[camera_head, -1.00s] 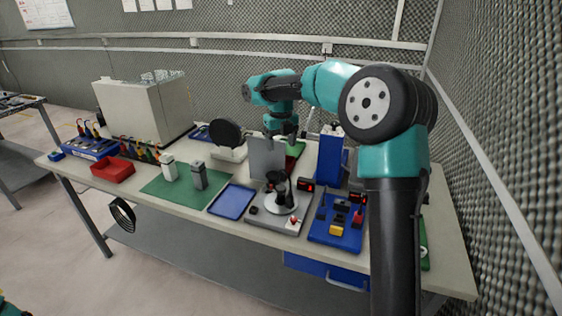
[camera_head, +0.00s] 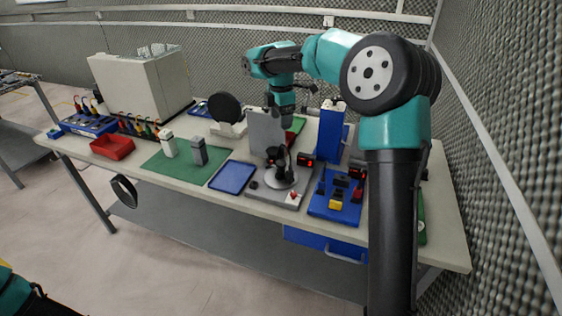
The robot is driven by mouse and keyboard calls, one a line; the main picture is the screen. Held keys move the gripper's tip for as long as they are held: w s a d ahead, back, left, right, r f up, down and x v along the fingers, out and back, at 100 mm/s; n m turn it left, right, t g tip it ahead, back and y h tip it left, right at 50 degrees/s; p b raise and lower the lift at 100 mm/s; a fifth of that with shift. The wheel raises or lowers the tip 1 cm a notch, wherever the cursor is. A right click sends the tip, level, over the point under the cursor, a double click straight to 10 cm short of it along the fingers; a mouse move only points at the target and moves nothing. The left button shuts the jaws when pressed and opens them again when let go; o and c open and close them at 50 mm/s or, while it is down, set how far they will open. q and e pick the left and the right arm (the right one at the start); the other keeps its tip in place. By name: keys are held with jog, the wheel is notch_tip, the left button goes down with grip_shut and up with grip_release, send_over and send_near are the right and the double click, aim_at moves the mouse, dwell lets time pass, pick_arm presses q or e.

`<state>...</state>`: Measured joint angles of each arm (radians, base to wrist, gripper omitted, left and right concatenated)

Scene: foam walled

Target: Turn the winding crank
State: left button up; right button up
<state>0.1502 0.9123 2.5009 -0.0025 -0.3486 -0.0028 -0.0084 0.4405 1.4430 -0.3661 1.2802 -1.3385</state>
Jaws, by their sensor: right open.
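A grey-based winding device (camera_head: 262,192) stands at the front middle of the bench. It carries a round white disc (camera_head: 281,178) with black upright parts, an upright grey panel (camera_head: 264,130) and a red knob (camera_head: 293,195). I cannot make out clearly which part is the crank handle. My right gripper (camera_head: 281,116) points down behind and just right of the panel's top edge, apart from the black parts. It is open, with its fingertips partly hidden. Of my left arm only a teal and black part shows at the bottom left; its gripper is out of view.
A blue tray with small blocks (camera_head: 327,208) and a tall blue box (camera_head: 330,135) stand right of the device. An empty blue tray (camera_head: 232,177) and a green mat (camera_head: 180,172) lie left. A round black disc on a stand (camera_head: 226,108) is behind.

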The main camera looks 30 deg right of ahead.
aim_at(281, 163)
jog(key=m, duration=1.7)
jog(key=shift+f, duration=0.15)
notch_tip(281, 163, down, 17)
jog(key=shift+f, duration=0.1)
jog(key=shift+c, duration=0.4)
jog(key=c, duration=0.8)
